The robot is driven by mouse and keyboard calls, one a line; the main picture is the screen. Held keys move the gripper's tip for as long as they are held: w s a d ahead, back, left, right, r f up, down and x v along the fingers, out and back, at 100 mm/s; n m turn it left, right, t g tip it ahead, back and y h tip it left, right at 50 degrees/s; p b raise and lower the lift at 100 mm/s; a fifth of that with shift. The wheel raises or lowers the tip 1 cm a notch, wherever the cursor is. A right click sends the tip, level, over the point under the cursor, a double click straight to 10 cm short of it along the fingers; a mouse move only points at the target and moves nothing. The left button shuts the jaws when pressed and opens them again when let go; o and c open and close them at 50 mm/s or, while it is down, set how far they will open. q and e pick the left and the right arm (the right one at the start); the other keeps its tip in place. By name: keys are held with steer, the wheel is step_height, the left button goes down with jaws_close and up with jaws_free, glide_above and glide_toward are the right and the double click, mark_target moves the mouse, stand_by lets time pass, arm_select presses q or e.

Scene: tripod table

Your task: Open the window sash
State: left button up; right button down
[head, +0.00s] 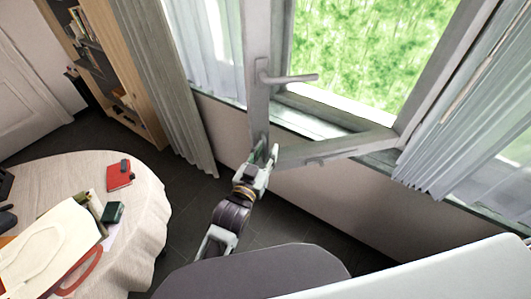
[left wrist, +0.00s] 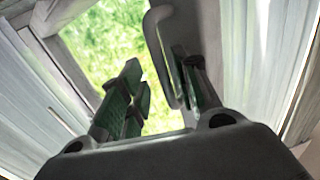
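The window sash (head: 257,110) stands swung inward, away from the window frame. Its bottom rail (head: 340,148) slants back to the right side of the opening. The grey handle (head: 292,78) sticks out to the right from the sash stile; a grey curved bar that looks like the handle also shows in the left wrist view (left wrist: 158,50). My left gripper (head: 263,157) is at the sash's lower left corner. In the left wrist view its green-padded fingers (left wrist: 160,88) are apart, the right one close to the stile (left wrist: 205,35). Contact is unclear. My right gripper is not in view.
A round table (head: 145,205) with a pale cloth stands at the left, with a red book (head: 119,177) and other items on it. Curtains hang left (head: 170,80) and right (head: 460,130). A bookcase (head: 105,60) stands at the far left. Dark floor shows between table and wall.

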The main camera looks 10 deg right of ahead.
arm_select(q)
steer(key=shift+s, duration=0.1)
steer(key=v, duration=1.1)
steer(key=shift+s+a, duration=0.25)
steer(key=shift+s, duration=0.1)
steer(key=shift+c, duration=0.2)
